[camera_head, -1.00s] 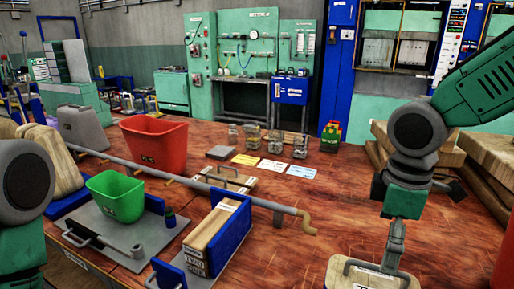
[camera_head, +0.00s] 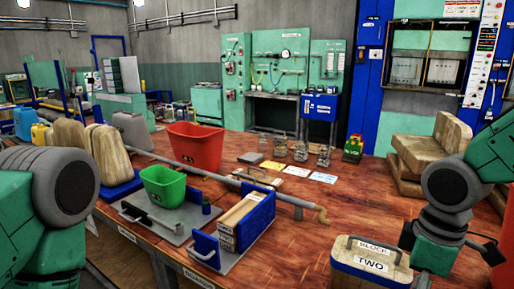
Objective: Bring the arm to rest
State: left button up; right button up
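A wooden block with a metal handle, labelled BLOCK TWO (camera_head: 372,266), stands at the bottom, right of centre; its lower part is cut off by the frame. Its handle shows clear, with no fingers around it. My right arm comes in from the right, and my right gripper (camera_head: 428,280) points down just right of the block. Its fingertips are not clearly visible, and I cannot tell whether it touches the block's side. My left arm fills the lower left corner; its gripper is outside the frame.
A long metal bar (camera_head: 225,178) crosses the wooden table. A red bin (camera_head: 195,147) and jars (camera_head: 301,150) stand behind. Stacked wooden slabs (camera_head: 425,155) lie at right. The table's middle right is clear.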

jog(key=s+a+f+m, duration=0.1)
jog(key=s+f+m, duration=0.15)
jog(key=f, duration=0.45)
jog(key=s+a+f+m+y, duration=0.1)
jog(key=s+f+m, duration=0.1)
jog(key=s+f, duration=0.35)
jog(key=s+a+f+m, duration=0.1)
jog(key=s+f+m, duration=0.1)
jog(key=f, duration=0.6)
jog(key=s+d+f+m+h, duration=0.2)
jog(key=s+d+f+m, duration=0.35)
jog(key=s+f, duration=0.45)
pick_arm(q)
jog(key=f+b, duration=0.4)
jog(key=f, duration=0.1)
jog(key=shift+w+a+b, duration=0.15)
jog(key=shift+w+b, duration=0.1)
jog(key=shift+b, duration=0.15)
pick_arm(e)
jog(key=shift+w+a+f+n+t, duration=0.25)
jog(key=shift+w+f+n, duration=0.2)
jog(key=shift+f, duration=0.15)
jog(key=shift+w+a+f+n+t, duration=0.15)
jog(key=shift+w+a+f+n, duration=0.1)
jog(key=shift+w+f+n, duration=0.3)
jog(key=shift+s, duration=0.1)
